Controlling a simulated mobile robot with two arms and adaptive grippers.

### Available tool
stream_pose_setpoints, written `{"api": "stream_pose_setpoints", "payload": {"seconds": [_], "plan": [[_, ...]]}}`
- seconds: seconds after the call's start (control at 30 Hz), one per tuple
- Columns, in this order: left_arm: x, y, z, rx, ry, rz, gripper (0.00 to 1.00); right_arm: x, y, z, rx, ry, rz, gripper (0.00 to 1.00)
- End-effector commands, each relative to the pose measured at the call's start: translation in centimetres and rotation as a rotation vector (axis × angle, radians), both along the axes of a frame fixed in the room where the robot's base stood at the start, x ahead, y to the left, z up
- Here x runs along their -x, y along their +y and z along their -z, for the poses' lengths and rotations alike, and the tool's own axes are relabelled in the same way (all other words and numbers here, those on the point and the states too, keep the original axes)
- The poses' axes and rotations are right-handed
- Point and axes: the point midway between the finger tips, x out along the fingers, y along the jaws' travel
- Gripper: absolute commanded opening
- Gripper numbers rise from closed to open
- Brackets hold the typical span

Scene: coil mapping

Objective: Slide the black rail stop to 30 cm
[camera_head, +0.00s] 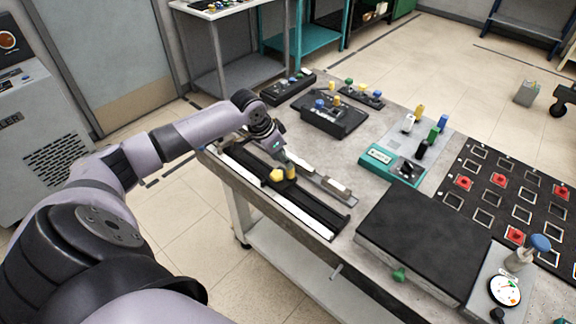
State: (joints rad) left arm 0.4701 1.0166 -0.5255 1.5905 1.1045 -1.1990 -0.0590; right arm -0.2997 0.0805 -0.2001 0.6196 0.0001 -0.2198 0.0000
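A long black rail (310,203) lies along the left edge of the table, with a white scale strip (297,214) on its outer side. A yellow knob (277,175) stands on the rail near its middle; it seems to top the black rail stop, whose body is hard to make out against the black rail. My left gripper (287,160) points down over the rail, just beyond the yellow knob, close to a small tan-topped piece (291,171). The fingertips are too small to tell whether they are apart or touch anything. Scale marks are unreadable. My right gripper is not in view.
A grey slide with a light block (337,187) lies beside the rail. A black plate (424,241), a teal meter box (393,164), a black fixture (328,116) and a board of square slots (510,203) fill the table (345,150). A gauge (505,291) is front right.

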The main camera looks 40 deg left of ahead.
Motion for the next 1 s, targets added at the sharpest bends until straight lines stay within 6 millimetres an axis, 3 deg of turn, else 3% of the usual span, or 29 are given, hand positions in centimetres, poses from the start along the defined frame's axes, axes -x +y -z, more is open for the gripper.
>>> {"api": "stream_pose_setpoints", "payload": {"seconds": [0.1,0.33,0.87,1.0], "plan": [[0.8,0.3,-2.0,-0.003,0.0,0.001,0.41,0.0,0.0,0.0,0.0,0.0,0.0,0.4],[1.6,0.5,-3.9,-0.001,0.001,0.0,0.41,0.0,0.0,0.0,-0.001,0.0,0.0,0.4],[1.6,0.5,-4.0,0.001,0.0,0.0,0.41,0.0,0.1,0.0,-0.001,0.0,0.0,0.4],[2.1,-0.8,-2.9,0.001,0.011,0.023,0.41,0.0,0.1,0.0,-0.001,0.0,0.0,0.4]]}}
